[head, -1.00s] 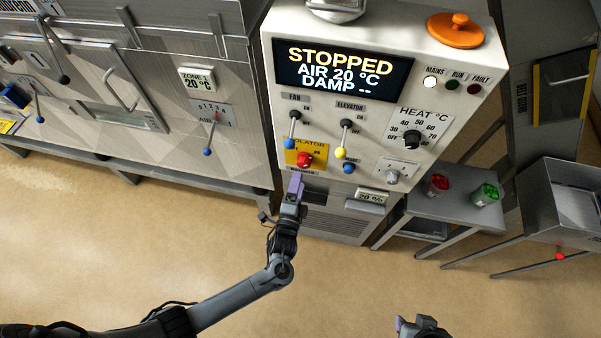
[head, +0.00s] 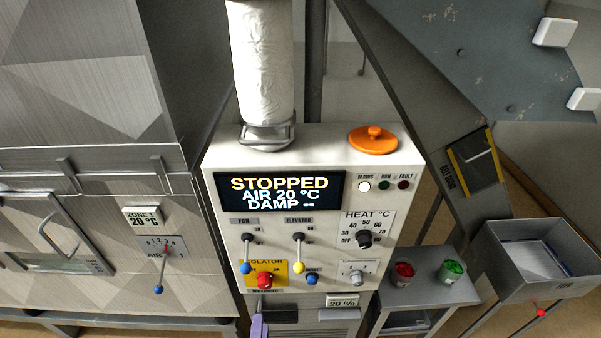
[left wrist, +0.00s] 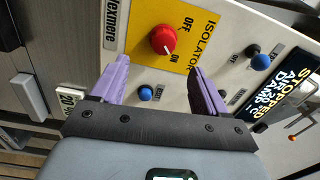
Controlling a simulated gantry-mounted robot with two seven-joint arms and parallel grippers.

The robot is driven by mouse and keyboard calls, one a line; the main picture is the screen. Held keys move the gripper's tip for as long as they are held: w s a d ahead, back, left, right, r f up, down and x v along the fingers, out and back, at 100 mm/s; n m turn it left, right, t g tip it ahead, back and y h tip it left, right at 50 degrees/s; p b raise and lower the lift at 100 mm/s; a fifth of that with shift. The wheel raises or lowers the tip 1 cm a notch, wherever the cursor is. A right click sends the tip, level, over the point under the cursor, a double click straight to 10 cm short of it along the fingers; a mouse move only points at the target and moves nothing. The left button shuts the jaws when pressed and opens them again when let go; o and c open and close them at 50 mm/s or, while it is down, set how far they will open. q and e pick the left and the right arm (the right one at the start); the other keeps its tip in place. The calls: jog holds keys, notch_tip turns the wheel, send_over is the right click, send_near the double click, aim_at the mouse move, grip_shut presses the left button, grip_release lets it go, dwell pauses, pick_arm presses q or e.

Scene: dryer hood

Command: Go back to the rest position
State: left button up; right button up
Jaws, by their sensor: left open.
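My left gripper (left wrist: 160,88) is open and empty in the left wrist view, its two purple fingers pointing at the lower part of the control panel. The red isolator knob (left wrist: 163,40) on its yellow plate shows beyond the fingers, apart from them. In the head view only a purple fingertip of the left gripper (head: 258,326) shows at the bottom edge, just below the panel (head: 330,238). The panel display (head: 280,192) reads STOPPED, AIR 20 °C, DAMP --. My right gripper is not in view.
The white panel carries the fan lever (head: 247,254), the elevator lever (head: 299,253) and the heat knob (head: 364,239). A metal cabinet (head: 80,160) stands at left. A small table (head: 430,292) at right holds a red cup (head: 403,272) and a green cup (head: 451,270), beside a metal bin (head: 535,260).

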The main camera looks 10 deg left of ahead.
pick_arm(q)
jog(key=s+a+r+n+g+h+p, duration=0.1)
jog(key=s+a+r+n+g+p, duration=0.1)
jog(key=s+r+n+g+p, duration=0.3)
jog(key=s+a+r+n+g+h+p, duration=0.2)
jog(key=s+r+n+g, duration=0.6)
jog(key=s+r, duration=0.5)
jog(key=s+a+g+p, duration=0.1)
jog(key=s+p, duration=0.1)
jog(key=s, duration=0.1)
jog(key=shift+a+r+g+p, duration=0.25)
jog(key=shift+a+g+p, duration=0.05)
jog(key=shift+a+p, duration=0.1)
jog(key=shift+d, duration=0.1)
